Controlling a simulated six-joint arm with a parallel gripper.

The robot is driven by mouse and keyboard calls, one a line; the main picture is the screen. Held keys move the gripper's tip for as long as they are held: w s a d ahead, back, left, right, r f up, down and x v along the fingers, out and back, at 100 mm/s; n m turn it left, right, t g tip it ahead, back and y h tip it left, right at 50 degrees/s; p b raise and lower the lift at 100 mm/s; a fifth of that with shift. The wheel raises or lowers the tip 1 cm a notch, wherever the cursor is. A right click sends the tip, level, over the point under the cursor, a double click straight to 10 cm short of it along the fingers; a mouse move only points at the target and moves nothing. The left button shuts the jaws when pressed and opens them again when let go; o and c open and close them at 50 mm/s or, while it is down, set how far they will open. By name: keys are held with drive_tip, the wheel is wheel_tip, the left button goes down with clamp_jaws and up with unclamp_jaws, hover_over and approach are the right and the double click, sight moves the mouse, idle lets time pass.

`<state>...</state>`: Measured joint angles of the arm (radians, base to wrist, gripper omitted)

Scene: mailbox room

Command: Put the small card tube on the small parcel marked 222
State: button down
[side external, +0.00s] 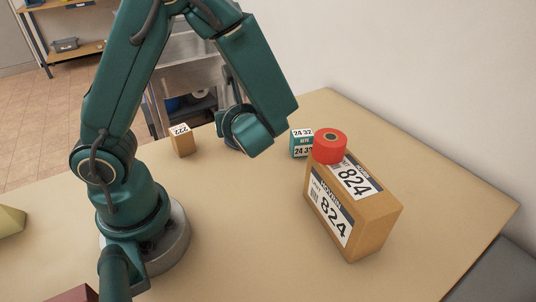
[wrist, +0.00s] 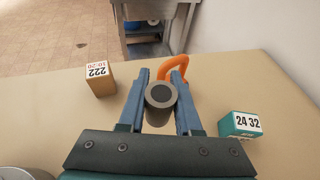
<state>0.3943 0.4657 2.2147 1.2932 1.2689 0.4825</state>
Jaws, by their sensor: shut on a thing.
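The small card tube (wrist: 160,97) is a grey-brown cylinder with a dark round hole in its end, seen nearly end-on in the wrist view. My gripper (wrist: 160,74) is shut on it, with one blue finger on each side. The small parcel marked 222 (wrist: 98,82) is a brown box with a white label on top, standing to the left of my gripper. It also shows in the side view (side external: 183,145), left of my forearm. In the side view my arm hides the fingers and the tube. I cannot tell how high the tube is held.
A large parcel marked 824 (side external: 345,215) carries a red roll (side external: 330,146). A teal box marked 24 32 (wrist: 239,125) stands right of my gripper. An orange curved thing (wrist: 180,64) lies just beyond the fingers. The table (side external: 245,235) is bare in front.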

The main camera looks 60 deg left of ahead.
drive_tip(key=s+a+r+n+g+h, duration=0.1)
drive_tip(key=s+a+r+n+g, duration=0.2)
drive_tip(key=s, duration=0.4)
drive_tip(key=s+a+r+n+g, duration=0.1)
drive_tip(key=s+a+n+g, duration=0.35)
drive_tip(key=s, duration=0.35)
drive_tip(key=s+a+r+n+g+h, duration=0.1)
drive_tip(key=s+a+r+n+g, duration=0.3)
drive_tip(key=s, duration=0.3)
drive_tip(key=m, duration=0.1)
hover_over(183, 140)
drive_tip(key=s+a, duration=0.1)
drive_tip(key=a, duration=0.3)
drive_tip(key=f, duration=0.8)
drive_tip(key=shift+s+a+f, duration=0.15)
drive_tip(key=shift+s+a, duration=0.05)
drive_tip(key=shift+f, duration=2.05)
drive_tip(key=shift+f, duration=0.15)
drive_tip(key=c, duration=0.6)
unclamp_jaws()
